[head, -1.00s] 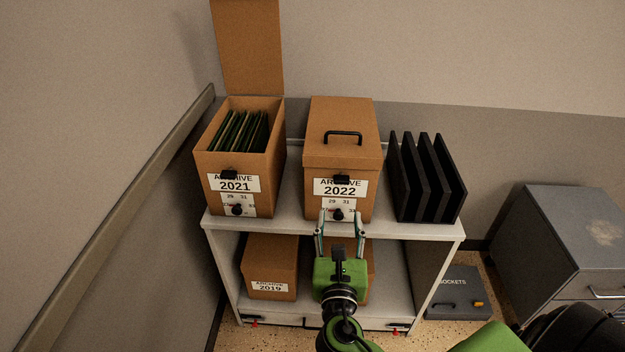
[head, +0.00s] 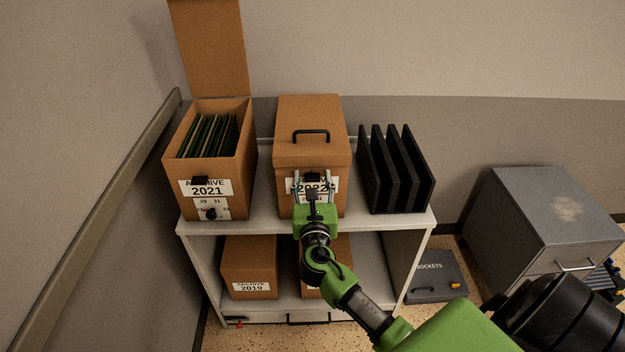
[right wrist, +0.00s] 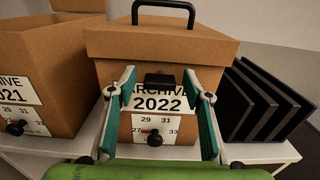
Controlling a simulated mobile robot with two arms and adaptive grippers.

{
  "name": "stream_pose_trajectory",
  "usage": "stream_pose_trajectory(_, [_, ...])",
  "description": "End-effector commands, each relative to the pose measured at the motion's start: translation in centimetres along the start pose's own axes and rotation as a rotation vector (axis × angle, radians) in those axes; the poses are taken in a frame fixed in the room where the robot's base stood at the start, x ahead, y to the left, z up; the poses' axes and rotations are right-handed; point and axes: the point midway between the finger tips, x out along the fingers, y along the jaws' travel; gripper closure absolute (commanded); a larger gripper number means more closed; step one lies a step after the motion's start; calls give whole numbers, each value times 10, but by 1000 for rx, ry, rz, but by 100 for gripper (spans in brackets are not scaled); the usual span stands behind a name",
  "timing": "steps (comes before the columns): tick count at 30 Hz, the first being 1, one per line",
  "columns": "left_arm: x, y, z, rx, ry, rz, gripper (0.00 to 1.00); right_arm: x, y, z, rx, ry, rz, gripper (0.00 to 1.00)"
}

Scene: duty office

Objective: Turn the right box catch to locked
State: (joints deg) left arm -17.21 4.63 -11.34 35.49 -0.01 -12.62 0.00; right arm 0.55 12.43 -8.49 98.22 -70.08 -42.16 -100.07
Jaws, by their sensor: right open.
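The right box (head: 312,149) is brown cardboard with a closed lid, labelled ARCHIVE 2022, on the top shelf; it also fills the middle of the right wrist view (right wrist: 108,73). On its front are a black catch piece (right wrist: 160,80) at the label's top edge and, lower, a small black knob (right wrist: 154,139) with a red mark and numbers around it. My right gripper (head: 313,180) is open in front of the label. In the right wrist view its fingers (right wrist: 159,78) stand either side of the black catch piece; contact cannot be told. The gripper hides the knob in the head view.
The open box ARCHIVE 2021 (head: 174,162) with files stands to the left, its lid raised. Black upright dividers (head: 398,170) stand to the right on the shelf unit (head: 270,226). Box ARCHIVE 2019 (head: 248,261) is below. A grey cabinet (head: 540,205) stands at right.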

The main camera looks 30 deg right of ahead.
Motion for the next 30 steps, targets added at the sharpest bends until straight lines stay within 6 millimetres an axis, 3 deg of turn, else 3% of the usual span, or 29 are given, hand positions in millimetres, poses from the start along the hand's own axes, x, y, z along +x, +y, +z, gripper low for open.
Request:
stream_pose_trajectory(6, [0,0,0,0,0,0,60,0,0,0,0,0,0,57])
stream_pose_trajectory(10, [0,0,0,0,0,0,60,0,0,0,0,0,0,91])
stream_pose_trajectory(11, [0,0,0,0,0,0,60,0,0,0,0,1,0,93])
stream_pose_trajectory(23, [3,1,0,3,1,1,60,0,0,-1,51,1,-1,93])
stream_pose_trajectory(30, [9,1,0,3,1,2,60,0,-1,-3,203,2,-1,92])
